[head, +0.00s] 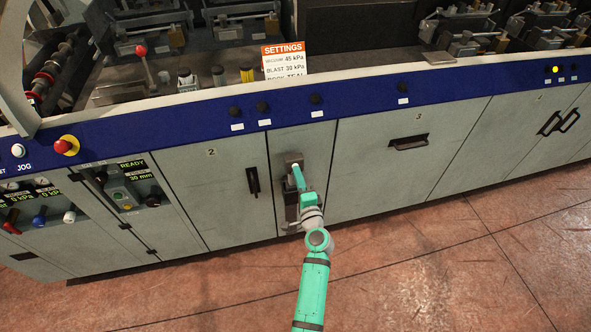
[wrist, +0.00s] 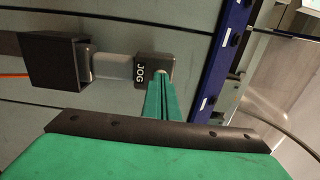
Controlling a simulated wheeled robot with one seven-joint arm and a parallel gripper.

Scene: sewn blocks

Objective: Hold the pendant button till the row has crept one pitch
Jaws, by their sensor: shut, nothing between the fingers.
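The pendant (wrist: 113,66) is a pale grey body with a dark end marked JOG, held in a dark holder (wrist: 52,62) in the wrist view. In the head view the pendant (head: 289,158) is mounted on the narrow cabinet panel, partly covered by my gripper. My gripper (head: 296,167) is shut and empty, its fingertips at the top end of the pendant. In the wrist view the shut fingers (wrist: 163,78) meet the JOG end, where the button is mostly hidden. Whether it is pressed in, I cannot tell. The row inside the machine is only partly in view.
A display (head: 138,170) reads READY and 30 mm. A red mushroom button on a yellow base (head: 67,145) and a white JOG button (head: 18,150) sit at the left. A SETTINGS card (head: 284,61) stands above the blue rail. The floor (head: 420,270) at right is clear.

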